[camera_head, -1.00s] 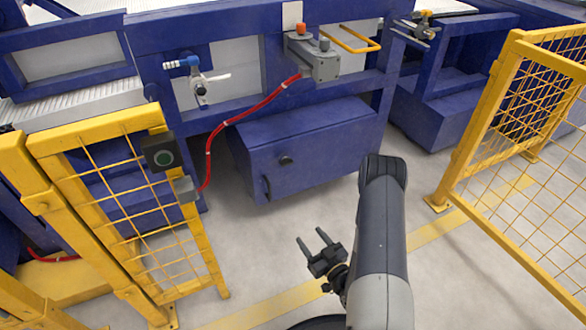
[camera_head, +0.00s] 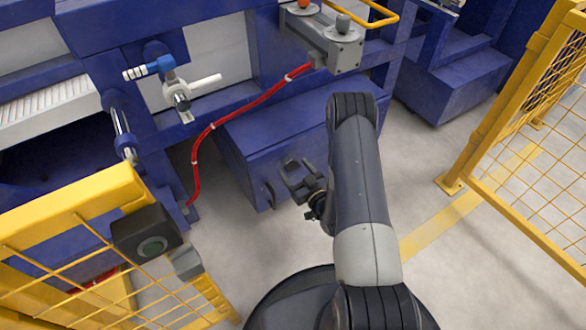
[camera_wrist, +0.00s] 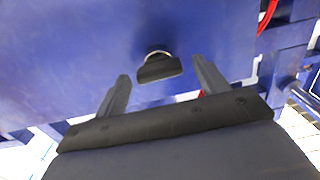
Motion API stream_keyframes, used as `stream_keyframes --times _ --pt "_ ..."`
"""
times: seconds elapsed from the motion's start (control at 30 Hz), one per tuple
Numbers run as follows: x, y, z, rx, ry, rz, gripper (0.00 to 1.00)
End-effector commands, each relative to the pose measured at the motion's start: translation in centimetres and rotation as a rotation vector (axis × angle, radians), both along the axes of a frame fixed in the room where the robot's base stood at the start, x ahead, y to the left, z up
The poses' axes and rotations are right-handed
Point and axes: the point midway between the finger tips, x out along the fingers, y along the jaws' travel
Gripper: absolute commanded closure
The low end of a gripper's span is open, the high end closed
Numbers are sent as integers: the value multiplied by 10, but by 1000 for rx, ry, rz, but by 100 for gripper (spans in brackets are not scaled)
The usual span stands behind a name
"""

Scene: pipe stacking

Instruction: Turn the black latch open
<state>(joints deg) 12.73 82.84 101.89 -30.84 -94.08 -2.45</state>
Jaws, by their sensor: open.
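The black latch (camera_wrist: 160,69) shows in the wrist view as a dark flat knob on a light round collar, set on a blue panel. In the body view the blue cabinet (camera_head: 237,165) stands beyond my arm, and my gripper covers the latch area. My gripper (camera_head: 299,172) is in front of the cabinet face. In the wrist view its two grey fingers (camera_wrist: 160,84) are apart and empty, with the latch seen between and beyond their tips. I see no contact with the latch.
A red hose (camera_head: 238,111) runs down left of the cabinet from a grey box (camera_head: 335,48). A yellow fence with a button box (camera_head: 147,235) stands at the front left. Another yellow fence (camera_head: 505,150) is on the right. Grey floor lies between.

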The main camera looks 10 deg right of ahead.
Motion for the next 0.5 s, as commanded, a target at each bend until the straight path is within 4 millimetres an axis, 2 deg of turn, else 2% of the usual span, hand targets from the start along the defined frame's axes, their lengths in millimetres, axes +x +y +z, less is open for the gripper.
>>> stream_keyframes --times 0.2,0.5 --pt "17 5 0 0 -1 0 31" --pt "18 6 0 1 0 -1 33"
